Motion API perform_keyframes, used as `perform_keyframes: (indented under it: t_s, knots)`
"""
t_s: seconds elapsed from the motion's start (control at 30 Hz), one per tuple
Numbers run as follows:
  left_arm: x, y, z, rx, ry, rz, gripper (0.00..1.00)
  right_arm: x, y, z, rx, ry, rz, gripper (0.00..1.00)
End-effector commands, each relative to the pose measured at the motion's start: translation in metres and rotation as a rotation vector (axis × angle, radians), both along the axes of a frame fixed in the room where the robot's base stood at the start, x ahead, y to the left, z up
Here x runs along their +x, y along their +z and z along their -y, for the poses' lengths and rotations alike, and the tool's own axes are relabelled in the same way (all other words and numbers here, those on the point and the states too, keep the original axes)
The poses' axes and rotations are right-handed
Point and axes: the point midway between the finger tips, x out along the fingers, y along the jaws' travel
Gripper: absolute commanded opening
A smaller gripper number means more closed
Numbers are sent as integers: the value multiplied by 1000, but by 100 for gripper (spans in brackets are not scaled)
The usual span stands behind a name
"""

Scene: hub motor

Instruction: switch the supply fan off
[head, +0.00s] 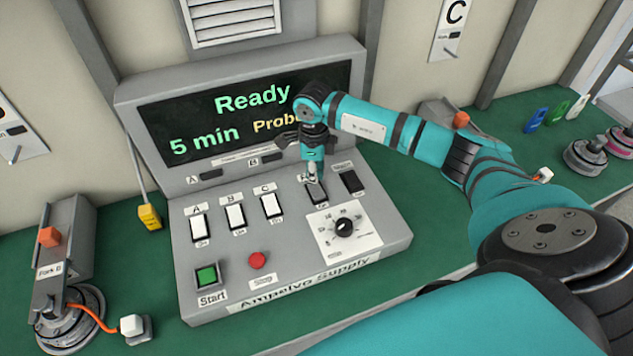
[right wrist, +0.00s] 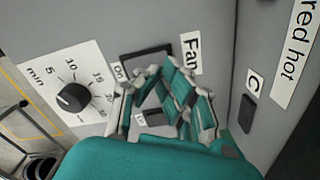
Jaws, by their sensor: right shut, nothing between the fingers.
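The supply unit (head: 215,260) is a grey sloped console. Its fan switch (head: 317,193) is a dark rocker among the panel switches; the right wrist view shows it (right wrist: 146,62) beside a "Fan" label, with an "On" tag at its opposite end. My right gripper (head: 312,180) points down at this switch, its fingers shut and empty. In the right wrist view the fingertips (right wrist: 152,72) are close over the switch and cover part of it. I cannot tell whether they touch it. My left gripper is not in view.
White rockers A, B and C (head: 234,217) stand left of the fan switch; another dark rocker (head: 352,182) is to its right. A minute dial (head: 344,226), green Start button (head: 207,275) and red button (head: 257,260) are lower. The display (head: 225,120) reads "Ready" and "5 min".

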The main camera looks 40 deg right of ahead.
Motion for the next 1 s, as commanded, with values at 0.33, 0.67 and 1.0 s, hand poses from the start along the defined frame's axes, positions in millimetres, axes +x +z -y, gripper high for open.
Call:
perform_keyframes:
  t_s: [0.33,0.67,1.0]
  knots:
    - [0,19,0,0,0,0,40,0,31,0,1,0,-1,0]
    - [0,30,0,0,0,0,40,0,51,0,-1,0,-1,0]
    - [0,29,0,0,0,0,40,0,50,0,0,0,-1,0]
